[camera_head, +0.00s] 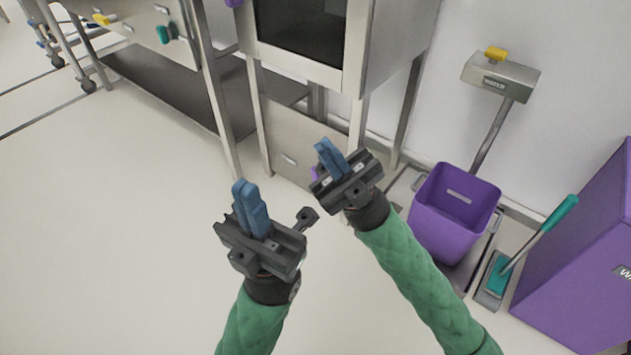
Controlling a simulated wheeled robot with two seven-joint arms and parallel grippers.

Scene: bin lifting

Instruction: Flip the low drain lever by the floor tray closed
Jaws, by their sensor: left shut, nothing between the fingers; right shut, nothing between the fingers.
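A small purple piece (315,174) shows low in front of the oven's lower panel, mostly hidden behind my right gripper. It may be the drain lever, but its shape and position cannot be told. A low metal floor tray or frame (462,279) lies under the purple bin. My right gripper (327,152) is shut and empty, its blue fingers in front of the oven's lower panel in the picture. My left gripper (247,200) is shut and empty, over open floor to the left. I cannot tell whether the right gripper touches the purple piece.
The steel oven stand (285,143) is ahead. A purple bin (452,220) stands to the right, below a steel pedestal (500,77) with a yellow top. A teal-handled tool (535,237) and a purple cabinet (585,265) are further right. The floor at left is clear.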

